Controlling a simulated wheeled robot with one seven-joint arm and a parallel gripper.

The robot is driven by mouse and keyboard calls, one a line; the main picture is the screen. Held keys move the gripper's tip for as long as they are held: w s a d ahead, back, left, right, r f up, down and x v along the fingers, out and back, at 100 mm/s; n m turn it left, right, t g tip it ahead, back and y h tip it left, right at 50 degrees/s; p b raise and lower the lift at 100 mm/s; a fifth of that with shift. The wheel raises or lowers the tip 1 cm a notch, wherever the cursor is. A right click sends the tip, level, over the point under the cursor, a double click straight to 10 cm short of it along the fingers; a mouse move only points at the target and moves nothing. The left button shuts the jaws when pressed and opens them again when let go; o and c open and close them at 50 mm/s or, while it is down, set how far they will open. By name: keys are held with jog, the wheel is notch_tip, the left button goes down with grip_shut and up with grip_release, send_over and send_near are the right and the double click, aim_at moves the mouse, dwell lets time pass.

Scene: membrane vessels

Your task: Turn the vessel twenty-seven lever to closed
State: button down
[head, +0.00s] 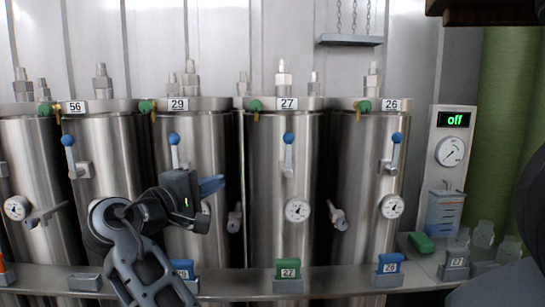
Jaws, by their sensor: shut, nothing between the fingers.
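The vessel labelled 27 (265,190) is a steel cylinder at the centre of the head view. Its lever (288,153) has a blue knob and points straight up on the upper front of the vessel. A round gauge (297,210) sits below the lever. My gripper (213,185) is shut and empty, with its blue fingertips pointing right. In the picture it is in front of vessel 29, left of and lower than the lever, apart from it. My arm hides part of the vessels on the left.
Vessel 29 (178,105) and vessel 26 (391,105) flank vessel 27, each with an upright blue-knobbed lever. A rail (335,280) with numbered tags runs along the front. A panel (454,120) reading "off" and clear bottles stand at the right.

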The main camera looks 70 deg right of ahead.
notch_tip(320, 180, up, 5)
jog(key=s+m+g+y, duration=0.1)
jog(key=s+m+g, duration=0.1)
jog(key=m+g, duration=0.15)
jog(key=p, duration=0.1)
send_near(288, 155)
jog(key=d+r, duration=0.2)
jog(key=d, duration=0.4)
jog(key=shift+s+d+f+n, duration=0.15)
jog(key=shift+s+d+n, duration=0.2)
jog(key=shift+s, duration=0.1)
jog(key=shift+d+y, duration=0.1)
jog(key=shift+y, duration=0.2)
